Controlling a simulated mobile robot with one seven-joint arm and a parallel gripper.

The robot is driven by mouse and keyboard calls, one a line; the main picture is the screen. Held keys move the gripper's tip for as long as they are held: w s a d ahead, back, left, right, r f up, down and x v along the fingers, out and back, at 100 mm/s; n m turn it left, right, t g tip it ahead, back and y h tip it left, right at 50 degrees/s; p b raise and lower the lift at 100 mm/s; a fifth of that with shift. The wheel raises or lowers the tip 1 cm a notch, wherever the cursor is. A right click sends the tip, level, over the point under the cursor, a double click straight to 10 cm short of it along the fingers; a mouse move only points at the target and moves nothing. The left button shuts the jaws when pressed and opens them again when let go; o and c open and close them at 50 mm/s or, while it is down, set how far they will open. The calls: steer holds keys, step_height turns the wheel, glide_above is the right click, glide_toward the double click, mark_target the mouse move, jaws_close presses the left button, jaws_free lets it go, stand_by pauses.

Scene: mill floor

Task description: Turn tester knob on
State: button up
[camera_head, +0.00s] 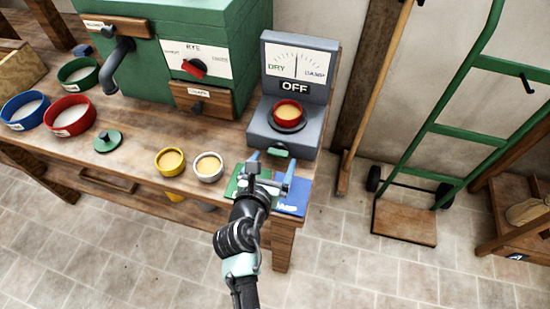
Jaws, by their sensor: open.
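The grey tester (265,132) stands at the right end of the wooden bench. Its upright panel has a DRY/DAMP dial (297,66), and the display below reads OFF (295,87). A red bowl (289,112) with yellowish contents sits on the tester's round plate. A small teal knob (278,151) is on the tester's lower front face. My gripper (271,164) is open and empty in front of the tester, with its fingers toward the knob. In the picture the fingers lie to either side, just below the knob. I cannot tell the exact gap or any contact.
A green mat (234,186) and a blue mat (292,200) lie partly under my gripper. A yellow bowl (169,162) and a white bowl (208,167) stand left of it. A green mill (180,30) is behind. A green hand truck (465,135) stands right, beyond clear floor.

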mark_target(278, 152)
steer(key=shift+x, duration=1.1)
steer(key=c, duration=1.4)
steer(key=shift+d+p, duration=0.1)
steer(key=shift+p, duration=0.2)
steer(key=shift+s+d+r+m+y+p, duration=0.15)
steer(key=shift+m+y+p, duration=0.45)
steer(key=shift+p, duration=0.5)
steer(key=m+y+p, duration=0.1)
steer(key=m+p, duration=0.1)
steer(key=p, duration=0.1)
steer(key=shift+d+t, duration=0.2)
steer(key=shift+t, duration=0.1)
steer(key=p, duration=0.1)
steer(key=m+p, duration=0.1)
steer(key=shift+d+f+m+t+y+p, duration=0.1)
steer(key=shift+f+m+t+y+p, duration=0.2)
steer(key=shift+y+p, duration=0.1)
steer(key=shift+f+m+t+y+p, duration=0.15)
steer(key=shift+m+t+y+p, duration=0.15)
steer(key=shift+m+y+p, duration=0.55)
